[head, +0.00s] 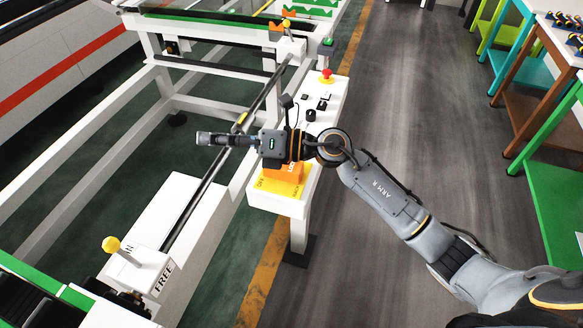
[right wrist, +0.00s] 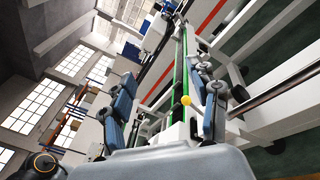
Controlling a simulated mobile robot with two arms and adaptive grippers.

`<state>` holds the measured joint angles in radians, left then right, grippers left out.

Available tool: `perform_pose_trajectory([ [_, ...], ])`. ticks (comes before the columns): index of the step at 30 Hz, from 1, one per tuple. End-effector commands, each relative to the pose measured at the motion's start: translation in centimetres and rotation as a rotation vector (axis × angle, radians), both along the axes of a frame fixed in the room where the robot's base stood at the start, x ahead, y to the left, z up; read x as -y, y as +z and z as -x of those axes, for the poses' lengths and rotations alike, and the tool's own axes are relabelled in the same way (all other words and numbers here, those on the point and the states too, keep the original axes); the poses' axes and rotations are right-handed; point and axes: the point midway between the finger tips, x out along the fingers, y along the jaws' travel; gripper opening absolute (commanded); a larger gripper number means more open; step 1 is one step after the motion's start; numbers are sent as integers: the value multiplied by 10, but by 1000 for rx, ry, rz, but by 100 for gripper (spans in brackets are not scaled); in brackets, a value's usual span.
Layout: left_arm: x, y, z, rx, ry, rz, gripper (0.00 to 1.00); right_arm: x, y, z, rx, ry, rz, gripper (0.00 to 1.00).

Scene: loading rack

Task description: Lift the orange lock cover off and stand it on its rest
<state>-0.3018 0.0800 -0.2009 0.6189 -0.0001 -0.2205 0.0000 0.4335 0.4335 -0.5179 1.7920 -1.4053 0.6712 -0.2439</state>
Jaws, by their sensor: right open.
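The orange lock cover (head: 289,172) stands at the near end of the white control box, on or beside a yellow marked patch (head: 277,187). Its upper part is hidden behind my right wrist, so I cannot tell exactly what it sits on. My right gripper (head: 207,138) is left of the cover and above the rack rail, pointing left, away from the cover. In the right wrist view its fingers (right wrist: 163,82) are spread with nothing between them. The cover does not show in that view. My left gripper is not in view.
The white control box (head: 333,98) carries a red button (head: 326,76) and black knobs. A lever with a yellow ball (head: 111,244) stands on the near white box marked FREE. A dark rail (head: 190,206) runs along the rack. The floor to the right is clear up to coloured tables.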

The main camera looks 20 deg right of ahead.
Motion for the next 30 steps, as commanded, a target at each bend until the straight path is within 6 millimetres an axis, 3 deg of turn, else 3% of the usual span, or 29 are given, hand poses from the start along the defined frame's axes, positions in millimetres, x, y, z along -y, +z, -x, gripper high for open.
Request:
perform_pose_trajectory([
  [2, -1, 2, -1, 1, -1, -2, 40, 7, -27, -5, 89, 98, 280, 60],
  [4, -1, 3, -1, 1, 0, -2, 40, 28, -55, -11, 131, 172, 532, 60],
  [7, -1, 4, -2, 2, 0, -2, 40, 76, -83, -24, 141, 244, 863, 60],
  [12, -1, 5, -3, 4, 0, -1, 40, 160, -97, -40, 74, 290, 1247, 60],
  [15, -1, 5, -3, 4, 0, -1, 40, 186, -95, -42, 39, 298, 1352, 60],
  [20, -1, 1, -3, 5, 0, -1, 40, 195, -102, -43, 19, 303, 1391, 60],
  [30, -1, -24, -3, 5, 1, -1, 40, 182, -148, -49, 21, 305, 1385, 60],
])
